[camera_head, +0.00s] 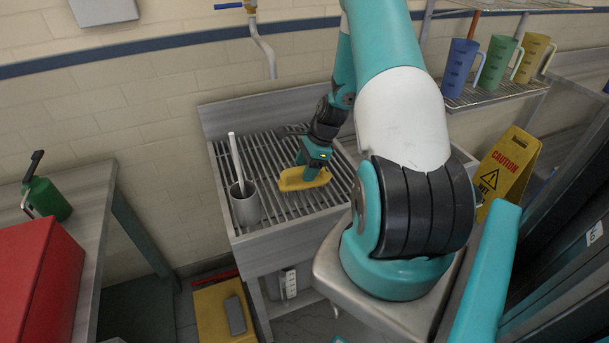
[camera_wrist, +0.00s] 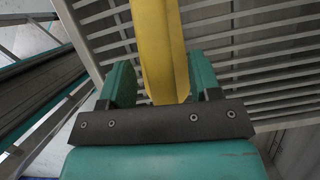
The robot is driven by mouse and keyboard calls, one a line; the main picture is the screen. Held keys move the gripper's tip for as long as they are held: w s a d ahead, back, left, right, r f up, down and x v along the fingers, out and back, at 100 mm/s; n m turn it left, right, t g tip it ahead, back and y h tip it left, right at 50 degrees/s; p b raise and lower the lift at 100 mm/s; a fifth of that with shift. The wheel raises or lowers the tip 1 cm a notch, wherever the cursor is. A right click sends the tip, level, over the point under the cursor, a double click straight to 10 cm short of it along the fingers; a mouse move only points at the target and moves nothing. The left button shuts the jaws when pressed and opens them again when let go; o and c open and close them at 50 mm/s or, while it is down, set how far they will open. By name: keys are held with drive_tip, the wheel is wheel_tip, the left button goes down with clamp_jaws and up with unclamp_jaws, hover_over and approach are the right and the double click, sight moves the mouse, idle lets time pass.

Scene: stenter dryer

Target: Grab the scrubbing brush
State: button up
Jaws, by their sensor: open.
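The scrubbing brush, a yellow block-like piece (camera_head: 303,181), lies on the slatted grey rack of the sink (camera_head: 283,228). My gripper (camera_head: 318,168) is right over it, pointing down, with its fingers at the brush. In the wrist view the yellow brush (camera_wrist: 162,50) runs up between the two teal fingers of my gripper (camera_wrist: 160,85). The fingers stand open, one on each side, with a small gap visible on the left. The underside of the brush and its bristles are hidden.
A grey cup (camera_head: 244,207) with a white-handled tool stands on the rack to the left. Another dark object (camera_head: 291,131) lies behind, near the back of the rack. A tap pipe (camera_head: 263,45) hangs on the wall above. Jugs (camera_head: 497,62) stand on a shelf at right.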

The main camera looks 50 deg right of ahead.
drive_tip(key=shift+w+a+f, duration=0.1)
drive_tip(key=shift+a+f, duration=0.05)
drive_tip(key=shift+f, duration=0.4)
drive_tip(key=c, duration=1.1)
drive_tip(key=shift+o, duration=0.2)
drive_tip(key=shift+r, duration=0.15)
